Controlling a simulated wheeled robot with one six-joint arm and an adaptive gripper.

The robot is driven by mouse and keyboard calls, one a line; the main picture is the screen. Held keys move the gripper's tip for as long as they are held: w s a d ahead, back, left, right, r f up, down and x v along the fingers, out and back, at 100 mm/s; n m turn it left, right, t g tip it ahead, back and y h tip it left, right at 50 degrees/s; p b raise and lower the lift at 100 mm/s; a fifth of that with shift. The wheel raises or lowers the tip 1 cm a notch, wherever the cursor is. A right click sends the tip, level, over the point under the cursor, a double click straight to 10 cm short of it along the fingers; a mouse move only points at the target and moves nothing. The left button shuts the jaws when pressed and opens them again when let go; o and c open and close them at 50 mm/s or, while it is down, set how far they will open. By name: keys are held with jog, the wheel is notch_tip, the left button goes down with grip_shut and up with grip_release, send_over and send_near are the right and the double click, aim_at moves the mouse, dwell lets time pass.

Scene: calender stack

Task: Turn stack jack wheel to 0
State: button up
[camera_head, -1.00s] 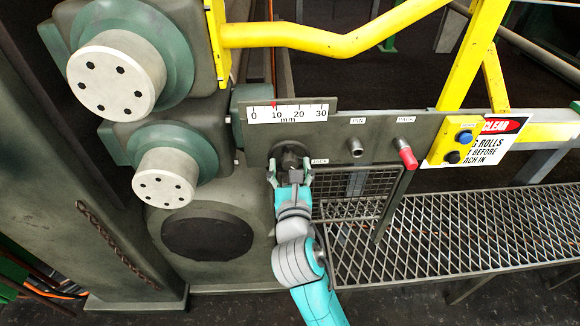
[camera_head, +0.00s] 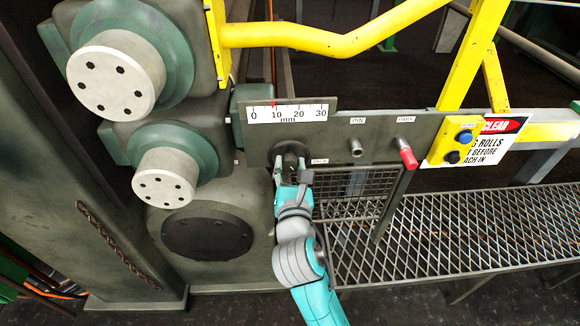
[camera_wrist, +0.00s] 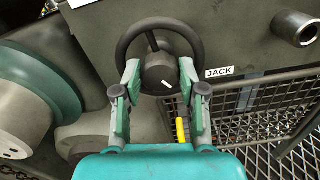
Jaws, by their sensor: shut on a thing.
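The jack wheel (camera_wrist: 199,45) is a dark ring with a round hub on the grey panel, beside a JACK label; it also shows in the head view (camera_head: 291,150), partly hidden by my gripper. A short white mark is on the hub face. My gripper (camera_wrist: 158,75) is shut on the wheel, one finger on each side of the hub; it also shows in the head view (camera_head: 292,165). The mm scale (camera_head: 289,114) above reads 0 to 30. Its red pointer (camera_head: 272,104) stands a little below 10.
A PIN stub (camera_head: 356,148) and a red-tipped PARK handle (camera_head: 407,157) sit right of the wheel. A wire mesh guard (camera_head: 350,195) hangs below the panel. A yellow button box (camera_head: 458,142) is farther right. Flanged rolls (camera_head: 164,187) stand at left.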

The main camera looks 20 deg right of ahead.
jog(key=m, duration=0.4)
jog(key=shift+m, duration=0.3)
jog(key=m, duration=0.3)
jog(key=shift+d+m, duration=0.1)
jog(key=shift+m, duration=0.2)
jog(key=m, duration=0.4)
jog(key=shift+m, duration=0.3)
jog(key=m, duration=0.3)
jog(key=shift+f+m, duration=0.15)
jog(key=shift+m, duration=0.15)
jog(key=m, duration=0.4)
jog(key=shift+f, duration=0.1)
jog(key=m, duration=0.8)
jog(key=shift+f+m, duration=0.15)
jog(key=shift+m, duration=0.15)
jog(key=m, duration=0.3)
jog(key=shift+m, duration=0.4)
jog(key=m, duration=0.7)
jog(key=shift+a, duration=0.2)
jog(key=m, duration=0.3)
jog(key=shift+m, duration=0.4)
jog(key=m, duration=0.3)
jog(key=shift+a+m, duration=0.1)
jog(key=shift+m, duration=0.2)
jog(key=m, duration=0.3)
jog(key=shift+m, duration=0.3)
jog(key=m, duration=0.3)
jog(key=shift+m, duration=0.4)
jog(key=m, duration=0.6)
jog(key=shift+r, duration=0.3)
